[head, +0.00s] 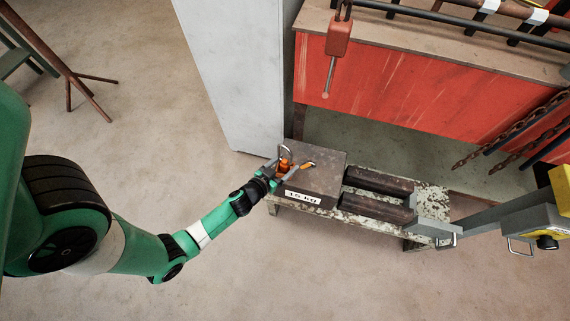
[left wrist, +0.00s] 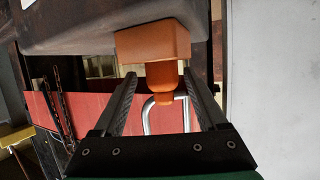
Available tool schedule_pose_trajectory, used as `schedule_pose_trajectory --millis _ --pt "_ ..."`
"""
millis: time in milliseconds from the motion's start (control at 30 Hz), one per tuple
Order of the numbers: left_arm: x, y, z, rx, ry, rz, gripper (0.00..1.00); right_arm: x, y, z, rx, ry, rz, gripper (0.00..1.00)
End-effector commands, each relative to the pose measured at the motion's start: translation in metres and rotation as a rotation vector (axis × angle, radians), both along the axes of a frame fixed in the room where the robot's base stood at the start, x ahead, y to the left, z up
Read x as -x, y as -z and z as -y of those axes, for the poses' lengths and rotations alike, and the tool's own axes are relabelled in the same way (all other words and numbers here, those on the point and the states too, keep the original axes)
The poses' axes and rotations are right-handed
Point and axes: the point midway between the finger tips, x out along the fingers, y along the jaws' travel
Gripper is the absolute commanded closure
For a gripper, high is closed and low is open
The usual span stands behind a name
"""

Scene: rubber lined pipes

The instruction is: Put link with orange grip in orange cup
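The metal link (left wrist: 165,116) is a bent silver rod, and it shows between my left fingers in the left wrist view. An orange grip (left wrist: 163,77) adjoins it, with a wider orange block-like piece (left wrist: 152,43) beyond, probably the cup; I cannot tell whether they are joined. My left gripper (left wrist: 160,76) is open, its fingers on either side of the grip with narrow gaps. In the head view my left gripper (head: 290,170) is at the left end of the dark weight labelled 15 KG (head: 318,178), beside orange parts (head: 284,166). My right gripper is not in view.
The weight sits on a worn low bench (head: 434,203) with dark bars (head: 377,207) beside it. A pale cabinet (head: 240,75) and red workbench (head: 395,80) stand behind. A grey arm-like fixture with a yellow part (head: 545,226) is at right. Floor in front is clear.

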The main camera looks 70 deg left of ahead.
Motion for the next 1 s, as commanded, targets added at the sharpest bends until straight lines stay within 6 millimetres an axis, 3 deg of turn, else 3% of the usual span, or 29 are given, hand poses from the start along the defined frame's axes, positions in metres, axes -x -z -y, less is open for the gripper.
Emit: schedule_pose_trajectory --millis 267,533,700,1000 --pt "0.000 -0.006 0.000 -0.001 0.000 0.001 0.25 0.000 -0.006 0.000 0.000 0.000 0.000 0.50" --pt "0.043 -0.022 0.026 0.001 0.001 -0.002 0.25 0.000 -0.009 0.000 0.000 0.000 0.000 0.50" --pt "0.076 -0.033 0.046 0.001 0.002 0.000 0.25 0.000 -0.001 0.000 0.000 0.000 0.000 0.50" --pt "0.096 -0.046 0.058 0.000 0.000 0.000 0.25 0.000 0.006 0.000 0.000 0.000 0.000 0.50"
